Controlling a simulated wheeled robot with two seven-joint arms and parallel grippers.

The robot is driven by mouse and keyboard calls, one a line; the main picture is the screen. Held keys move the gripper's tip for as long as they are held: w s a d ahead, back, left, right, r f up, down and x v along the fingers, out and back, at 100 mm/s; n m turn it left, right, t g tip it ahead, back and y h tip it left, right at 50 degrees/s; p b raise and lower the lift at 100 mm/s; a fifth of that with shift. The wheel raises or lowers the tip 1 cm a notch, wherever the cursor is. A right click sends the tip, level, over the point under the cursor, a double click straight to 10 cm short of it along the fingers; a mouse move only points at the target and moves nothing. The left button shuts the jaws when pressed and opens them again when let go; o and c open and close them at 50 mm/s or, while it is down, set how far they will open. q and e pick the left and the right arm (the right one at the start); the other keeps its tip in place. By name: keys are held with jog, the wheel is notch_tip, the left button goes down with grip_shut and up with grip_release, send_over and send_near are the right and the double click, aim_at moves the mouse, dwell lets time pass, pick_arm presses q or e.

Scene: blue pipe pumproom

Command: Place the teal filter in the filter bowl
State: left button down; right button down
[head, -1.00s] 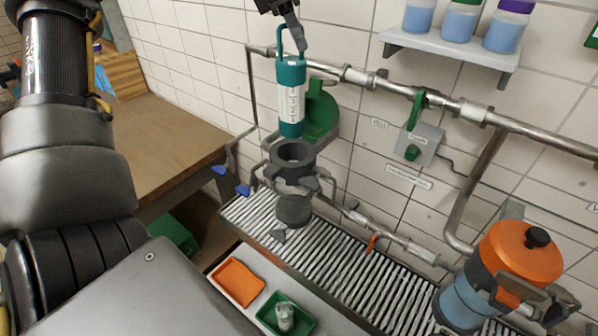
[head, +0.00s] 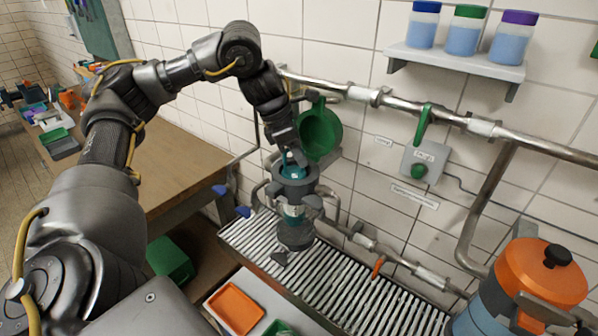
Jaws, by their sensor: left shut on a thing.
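The teal filter (head: 293,172) stands upright inside the filter bowl (head: 296,188), a dark grey housing on the pipework. Its top shows at the bowl's mouth, and teal also shows lower down through the bowl's side. My left gripper (head: 290,158) reaches down from above and is shut on the filter's top at the mouth. The fingertips are small and partly hidden by the wrist. A green round lid (head: 320,132) stands swung open behind the bowl. My right gripper is not in view.
A slatted metal drain grate (head: 340,292) lies below the bowl. An orange-lidded housing (head: 541,272) stands at right. An orange tray (head: 235,308) is at the front. Steel pipes, a green-handled switch box (head: 424,160) and a jar shelf (head: 455,62) line the wall.

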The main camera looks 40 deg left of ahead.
aim_at(300, 172)
pick_arm(q)
jog(key=shift+f, duration=0.35)
notch_tip(300, 172, down, 3)
jog(key=shift+f+p, duration=0.2)
jog(key=shift+p, duration=0.2)
jog(key=shift+d+f, duration=0.1)
jog(key=shift+f, duration=0.1)
jog(key=c, duration=1.8)
grip_release()
